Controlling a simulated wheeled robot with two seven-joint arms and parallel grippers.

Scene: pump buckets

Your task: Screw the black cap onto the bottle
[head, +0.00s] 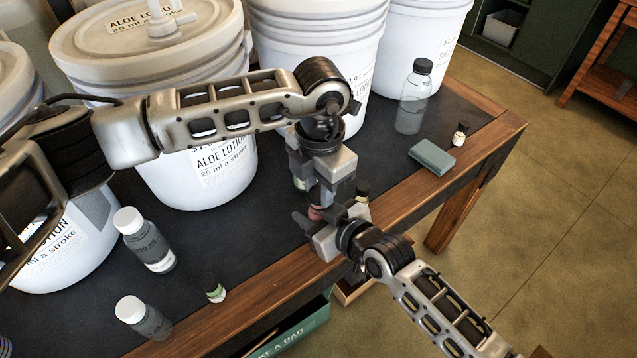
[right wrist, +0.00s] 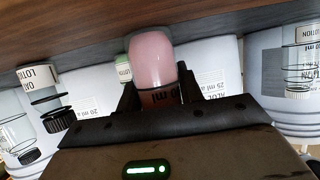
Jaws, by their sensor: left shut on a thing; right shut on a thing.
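The bottle is a small one with pink contents (right wrist: 150,58), held in my right gripper (right wrist: 158,98) in the right wrist view. In the head view only a small pinkish part of the bottle (head: 315,213) shows between the two grippers. My right gripper (head: 322,222) is shut on it above the table's front edge. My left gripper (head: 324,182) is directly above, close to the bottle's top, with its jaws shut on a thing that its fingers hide. The black cap is not clearly visible, so I cannot tell how it sits on the bottle.
Large white pump buckets (head: 300,45) line the back of the dark-topped table (head: 270,255). A clear bottle (head: 413,100), a grey-green block (head: 432,157) and another vial (head: 460,134) stand at right.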

